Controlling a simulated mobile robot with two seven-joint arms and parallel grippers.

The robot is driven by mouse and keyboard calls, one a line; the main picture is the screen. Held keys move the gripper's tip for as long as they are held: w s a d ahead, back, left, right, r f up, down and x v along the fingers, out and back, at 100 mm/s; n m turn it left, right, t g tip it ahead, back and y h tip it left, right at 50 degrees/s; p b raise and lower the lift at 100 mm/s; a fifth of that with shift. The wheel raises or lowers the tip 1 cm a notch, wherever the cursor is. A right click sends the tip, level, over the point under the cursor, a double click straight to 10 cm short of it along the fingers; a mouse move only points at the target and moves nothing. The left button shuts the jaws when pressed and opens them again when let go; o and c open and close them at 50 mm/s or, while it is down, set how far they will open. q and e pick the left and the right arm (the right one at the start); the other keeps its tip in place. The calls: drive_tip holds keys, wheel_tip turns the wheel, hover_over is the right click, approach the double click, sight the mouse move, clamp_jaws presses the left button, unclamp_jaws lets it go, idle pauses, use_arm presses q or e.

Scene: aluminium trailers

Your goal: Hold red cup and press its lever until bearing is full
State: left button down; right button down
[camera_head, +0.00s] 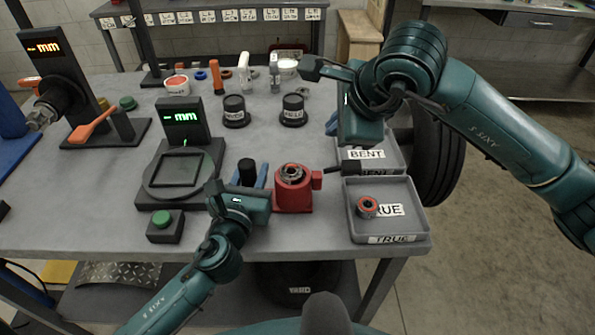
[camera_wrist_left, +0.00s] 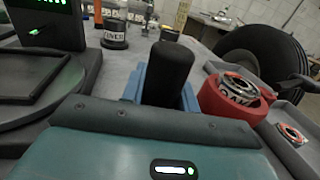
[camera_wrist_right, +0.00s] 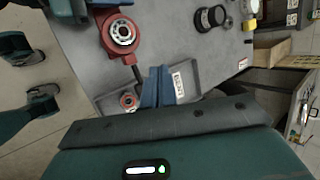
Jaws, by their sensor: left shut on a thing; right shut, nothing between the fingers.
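The red cup (camera_head: 293,196) stands upright at the table's front edge with a metal bearing (camera_head: 292,172) in its top. A red stub with a dark lever (camera_head: 345,168) sticks out on its right side. My left gripper (camera_head: 258,174) is just left of the cup, its blue fingers shut on a black upright grip (camera_wrist_left: 168,75). Whether this grip joins the cup is hidden. My right gripper (camera_head: 332,123) is shut and empty, above and behind the lever, apart from it. The cup also shows in the right wrist view (camera_wrist_right: 128,48).
A TRUE tray (camera_head: 390,239) holding a red-ringed bearing (camera_head: 367,207) stands right of the cup, with a BENT tray (camera_head: 372,153) behind it. A gauge (camera_head: 183,165) and green button (camera_head: 162,219) are to the left. Black labelled cups (camera_head: 235,112) stand behind.

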sight(342, 164)
drive_tip(key=r, duration=0.1)
drive_tip(key=a+r, duration=0.1)
drive_tip(key=r, duration=0.1)
drive_tip(key=shift+r, duration=0.15)
wheel_tip(342, 164, down, 8)
drive_tip(key=d, duration=0.2)
drive_tip(key=shift+d+f, duration=0.25)
idle(0.3)
drive_tip(key=shift+f, duration=0.1)
idle(1.8)
drive_tip(key=shift+d+f, duration=0.15)
drive_tip(key=shift+f, duration=0.15)
drive_tip(key=shift+d+f, duration=0.2)
drive_tip(key=shift+f, duration=0.4)
drive_tip(key=shift+d+f, duration=0.2)
drive_tip(key=shift+f, duration=0.35)
idle(1.4)
drive_tip(key=shift+r, duration=0.15)
drive_tip(key=shift+a+r, duration=0.25)
drive_tip(key=shift+r, duration=0.45)
drive_tip(key=shift+a+r, duration=0.25)
drive_tip(key=shift+r, duration=0.45)
